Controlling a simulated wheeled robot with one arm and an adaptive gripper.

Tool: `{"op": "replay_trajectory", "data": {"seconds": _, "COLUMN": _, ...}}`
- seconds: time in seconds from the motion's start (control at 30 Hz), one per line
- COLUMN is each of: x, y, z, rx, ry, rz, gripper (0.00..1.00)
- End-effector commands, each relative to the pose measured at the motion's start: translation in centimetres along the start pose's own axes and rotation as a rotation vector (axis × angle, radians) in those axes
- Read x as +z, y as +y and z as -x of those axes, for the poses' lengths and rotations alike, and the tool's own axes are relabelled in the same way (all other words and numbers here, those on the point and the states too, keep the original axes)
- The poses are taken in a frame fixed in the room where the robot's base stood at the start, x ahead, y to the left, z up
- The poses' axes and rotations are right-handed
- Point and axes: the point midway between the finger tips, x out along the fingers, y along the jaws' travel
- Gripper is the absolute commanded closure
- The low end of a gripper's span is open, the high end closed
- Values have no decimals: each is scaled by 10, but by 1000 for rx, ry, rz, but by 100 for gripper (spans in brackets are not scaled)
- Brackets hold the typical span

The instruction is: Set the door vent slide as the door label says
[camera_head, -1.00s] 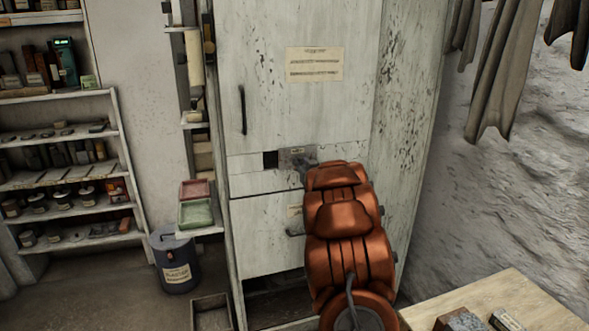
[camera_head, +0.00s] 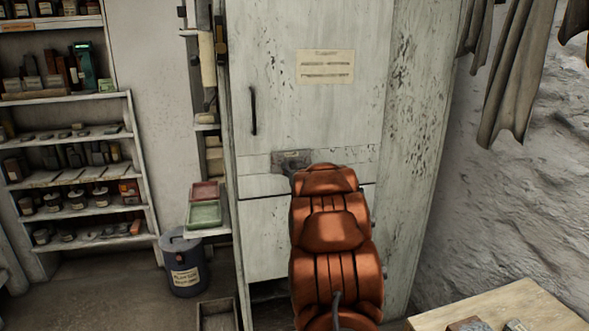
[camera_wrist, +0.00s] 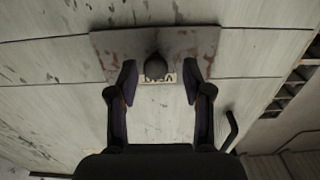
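The vent slide (camera_head: 291,158) is a grey metal plate on the door of a pale, worn cabinet. No dark opening shows beside it. The wrist view shows the scuffed plate (camera_wrist: 195,41) with a dark round knob (camera_wrist: 155,64) and a small tag reading "VENT", upside down. My gripper (camera_wrist: 159,78) has its two fingers apart, one on each side of the knob, with gaps visible. In the head view my orange arm hides most of the gripper. The door label (camera_head: 325,67) is a cream paper above the slide; its writing is too small to read.
A dark vertical door handle (camera_head: 253,110) is left of the label. Green and red trays (camera_head: 204,214) and a lidded bin (camera_head: 184,263) stand left of the cabinet. A shelf (camera_head: 70,210) is further left. A table corner (camera_head: 500,300) is at lower right.

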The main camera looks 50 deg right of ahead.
Motion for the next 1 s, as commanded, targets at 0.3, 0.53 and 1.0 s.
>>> {"op": "replay_trajectory", "data": {"seconds": 0.3, "x": 0, "y": 1, "z": 2, "rx": 2, "ry": 0, "rz": -1, "gripper": 50}}
{"op": "replay_trajectory", "data": {"seconds": 0.53, "x": -1, "y": 1, "z": 22, "rx": 1, "ry": 3, "rz": -1, "gripper": 50}}
{"op": "replay_trajectory", "data": {"seconds": 1.0, "x": 0, "y": 2, "z": 88, "rx": 4, "ry": -1, "rz": -2, "gripper": 50}}
